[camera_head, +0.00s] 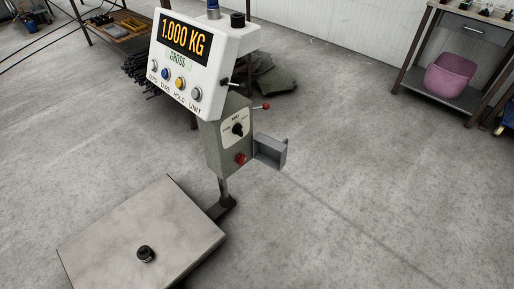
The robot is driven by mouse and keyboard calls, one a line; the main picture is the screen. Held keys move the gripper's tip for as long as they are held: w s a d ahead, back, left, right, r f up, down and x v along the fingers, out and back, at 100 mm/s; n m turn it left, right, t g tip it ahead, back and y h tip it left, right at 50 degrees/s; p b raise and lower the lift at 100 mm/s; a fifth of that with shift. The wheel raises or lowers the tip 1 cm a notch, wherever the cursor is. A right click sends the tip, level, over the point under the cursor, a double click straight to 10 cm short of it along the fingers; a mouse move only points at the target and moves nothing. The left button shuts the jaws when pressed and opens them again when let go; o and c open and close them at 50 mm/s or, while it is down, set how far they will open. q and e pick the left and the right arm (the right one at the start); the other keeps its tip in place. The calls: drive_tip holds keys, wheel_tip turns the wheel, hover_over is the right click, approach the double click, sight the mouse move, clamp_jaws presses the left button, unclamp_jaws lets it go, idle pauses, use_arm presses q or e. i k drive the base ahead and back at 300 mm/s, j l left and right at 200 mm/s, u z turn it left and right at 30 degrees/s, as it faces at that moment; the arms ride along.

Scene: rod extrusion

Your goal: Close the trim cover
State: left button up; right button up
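A floor scale stands left of centre. Its white display head (192,62) reads 1.000 KG GROSS, with several buttons in a row beneath. Below the head is a grey-green control box (222,150) with a black selector knob (238,129) on a white plate and a red knob (241,159). A grey hinged-looking piece (270,152) sticks out from the box's right side; it looks like the trim cover standing open, but I cannot be sure. A small red-tipped lever (262,107) projects above it. Neither of my grippers is in view.
The scale's flat platform (110,235) carries a small black weight (146,254). A bench with a pink tub (450,75) on its lower shelf stands at the back right. Tables and dark rods (145,68) are behind the scale. The floor to the right is clear.

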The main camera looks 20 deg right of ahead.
sight(271, 152)
drive_tip(key=l+u, duration=0.2)
drive_tip(key=u, duration=0.2)
drive_tip(key=i+l+u, duration=0.1)
drive_tip(key=l+u, duration=0.4)
drive_tip(key=u, duration=0.25)
